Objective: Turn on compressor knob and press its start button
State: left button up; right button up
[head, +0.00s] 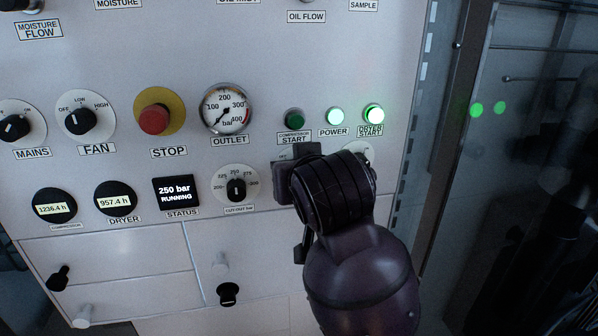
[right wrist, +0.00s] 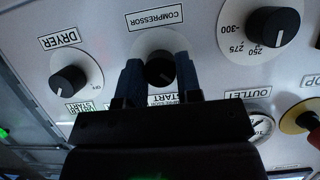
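My right gripper (head: 296,172) is at the panel, below the compressor start button (head: 294,118), which is dark green and unlit. In the right wrist view the gripper (right wrist: 160,78) has its fingers on either side of the black compressor knob (right wrist: 160,68), under the COMPRESSOR label. Whether the fingers press on the knob or leave a small gap, I cannot tell. In the head view my gripper hides this knob, and its pointer setting is not clear. My left gripper is not in view.
The dryer knob (right wrist: 69,80) is beside the compressor knob. The red stop button (head: 154,119), outlet gauge (head: 225,108) and cut-out knob (head: 236,187) are to the left. The status display (head: 176,191) reads 250 bar, RUNNING.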

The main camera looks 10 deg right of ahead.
jog(key=shift+c, duration=1.3)
jog(key=shift+m+y, duration=0.4)
jog(key=shift+m, duration=0.1)
jog(key=o, duration=0.9)
jog(key=shift+o, duration=0.2)
